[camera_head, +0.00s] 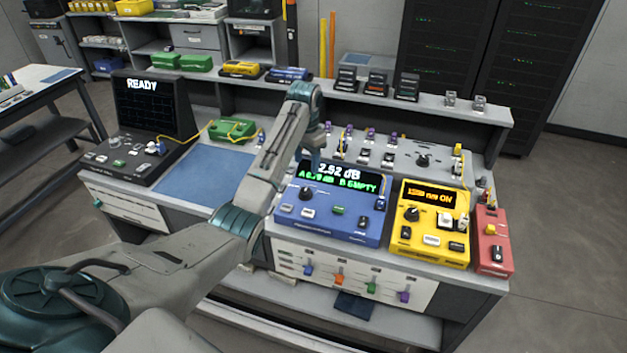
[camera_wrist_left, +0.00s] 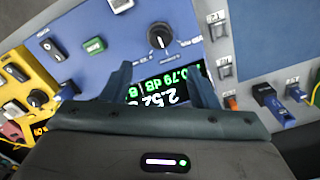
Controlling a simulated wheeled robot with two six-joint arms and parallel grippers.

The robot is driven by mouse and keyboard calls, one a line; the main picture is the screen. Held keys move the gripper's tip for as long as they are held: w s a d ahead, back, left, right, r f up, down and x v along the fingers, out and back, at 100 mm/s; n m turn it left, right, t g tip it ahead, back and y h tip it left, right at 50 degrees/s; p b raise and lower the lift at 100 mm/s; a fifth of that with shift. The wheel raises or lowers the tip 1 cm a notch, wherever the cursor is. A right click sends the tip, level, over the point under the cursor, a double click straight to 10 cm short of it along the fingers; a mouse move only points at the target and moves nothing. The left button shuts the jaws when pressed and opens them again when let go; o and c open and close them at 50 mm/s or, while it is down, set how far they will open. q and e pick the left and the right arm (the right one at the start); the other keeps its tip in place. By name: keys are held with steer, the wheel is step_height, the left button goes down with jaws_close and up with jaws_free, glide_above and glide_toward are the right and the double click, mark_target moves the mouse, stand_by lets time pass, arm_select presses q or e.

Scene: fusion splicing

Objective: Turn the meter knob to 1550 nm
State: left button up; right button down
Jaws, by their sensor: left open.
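The blue meter (camera_head: 325,228) stands on the bench, its screen (camera_head: 342,176) reading about 2.52 dB with green text below. Its black knob (camera_head: 305,193) sits on the left of the panel under the screen. In the left wrist view the knob (camera_wrist_left: 160,36) shows upside down with a pale pointer line and printed marks around it; the marks are too small to read. My left gripper (camera_head: 311,160) is above the screen's upper left; in the left wrist view its fingers (camera_wrist_left: 163,82) are apart, empty, short of the knob and not touching it. My right gripper is not in view.
A yellow unit (camera_head: 432,248) with an orange screen and a red unit (camera_head: 495,262) stand right of the meter. A small panel with a black knob (camera_head: 423,160) lies behind. A blue mat (camera_head: 205,178) and a black READY machine (camera_head: 140,140) are at left.

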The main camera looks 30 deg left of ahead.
arm_select(q)
steer(key=f, duration=0.1)
steer(key=p, duration=0.1)
glide_above(305, 190)
step_height(305, 190, down, 5)
steer(key=shift+s+d+f, duration=0.1)
steer(key=shift+s+f, duration=0.05)
steer(key=f, duration=0.3)
steer(key=shift+w+f+p, duration=0.15)
steer(key=shift+w+p, duration=0.05)
steer(key=shift+p, duration=0.15)
steer(key=shift+s+f, duration=0.1)
steer(key=shift+f, duration=0.1)
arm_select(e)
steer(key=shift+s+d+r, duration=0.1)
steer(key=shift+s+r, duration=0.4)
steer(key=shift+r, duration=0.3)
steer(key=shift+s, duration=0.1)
arm_select(q)
steer(key=shift+c, duration=1.3)
steer(key=c, duration=0.7)
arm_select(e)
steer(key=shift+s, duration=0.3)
